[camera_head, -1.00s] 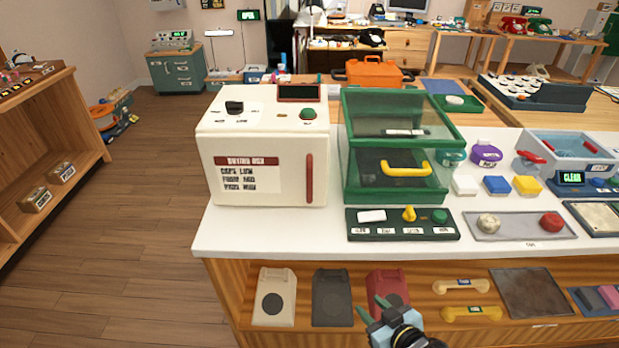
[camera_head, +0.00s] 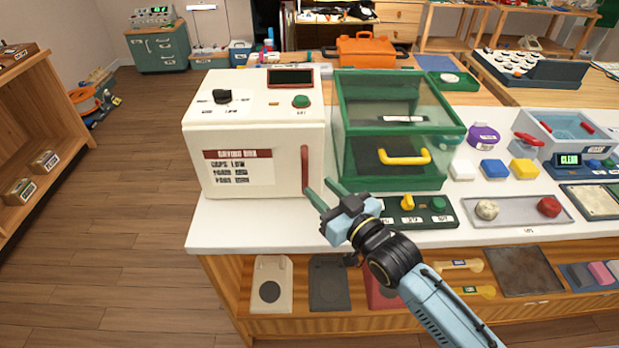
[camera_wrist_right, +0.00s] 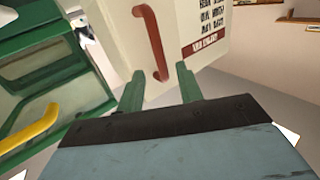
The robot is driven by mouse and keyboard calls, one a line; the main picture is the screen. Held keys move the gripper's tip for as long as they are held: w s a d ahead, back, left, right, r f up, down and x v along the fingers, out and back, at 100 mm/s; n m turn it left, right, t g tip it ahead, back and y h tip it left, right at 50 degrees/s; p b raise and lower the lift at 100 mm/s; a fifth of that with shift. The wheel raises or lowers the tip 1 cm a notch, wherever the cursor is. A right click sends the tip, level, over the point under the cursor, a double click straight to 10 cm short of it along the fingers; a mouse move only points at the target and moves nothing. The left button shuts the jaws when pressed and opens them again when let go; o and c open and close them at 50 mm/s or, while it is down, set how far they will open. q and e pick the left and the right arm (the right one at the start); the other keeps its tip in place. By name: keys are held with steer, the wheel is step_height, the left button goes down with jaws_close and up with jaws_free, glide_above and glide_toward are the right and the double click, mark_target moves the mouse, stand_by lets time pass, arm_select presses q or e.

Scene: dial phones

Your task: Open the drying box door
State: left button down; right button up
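The drying box (camera_head: 262,128) is a white box at the left end of the counter, with a printed label, a dark knob and a green button. Its door looks shut. The red vertical door handle (camera_head: 306,168) is on the right side of its front, and it shows upright in the right wrist view (camera_wrist_right: 152,42). My right gripper (camera_head: 325,190) is open, with its green fingertips just below and in front of the handle. In the right wrist view the handle's lower end lies between the fingertips (camera_wrist_right: 160,84); I cannot tell whether they touch it. My left gripper is not in view.
A green glass case (camera_head: 392,140) with a yellow handle (camera_head: 404,157) stands close to the right of the box. A dark control panel (camera_head: 420,214) lies in front of it, partly under my right arm. The counter's left front corner (camera_head: 215,235) is bare.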

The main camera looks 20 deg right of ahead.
mark_target(307, 176)
steer(key=shift+x, duration=2.6)
steer(key=shift+c, duration=0.5)
jaws_close()
